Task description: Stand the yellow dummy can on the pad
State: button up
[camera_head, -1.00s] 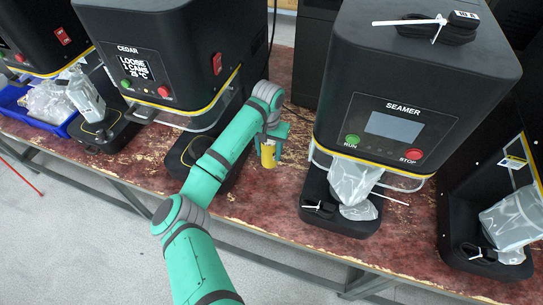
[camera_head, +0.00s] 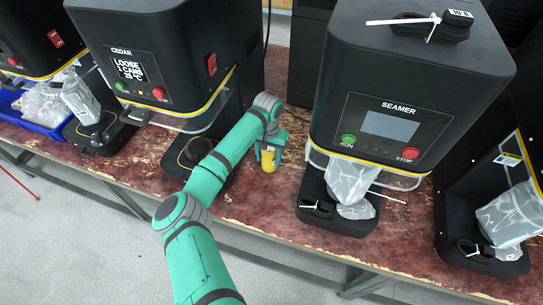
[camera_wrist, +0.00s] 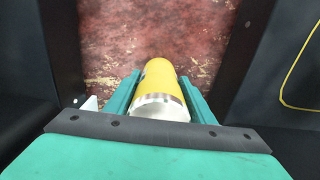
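The yellow dummy can (camera_head: 269,162) is between the fingers of my gripper (camera_head: 268,150), over the worn red bench between the CEDAR machine and the SEAMER machine. In the wrist view the can (camera_wrist: 162,92) lies between both green fingers (camera_wrist: 162,98), with its silver end toward the camera. The fingers appear closed against its sides. Whether its far end touches the bench is unclear.
The CEDAR machine (camera_head: 160,60) stands left and the SEAMER machine (camera_head: 405,80) right. A plastic-wrapped bundle (camera_head: 348,180) and black cable sit on the SEAMER base. A blue tray (camera_head: 42,122) is far left. Red bench (camera_head: 270,205) shows bare in front of the can.

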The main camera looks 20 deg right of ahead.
jog(key=shift+o, duration=1.2)
jog(key=shift+a, duration=0.3)
jog(key=shift+d+r, duration=0.1)
jog(key=shift+d, duration=0.05)
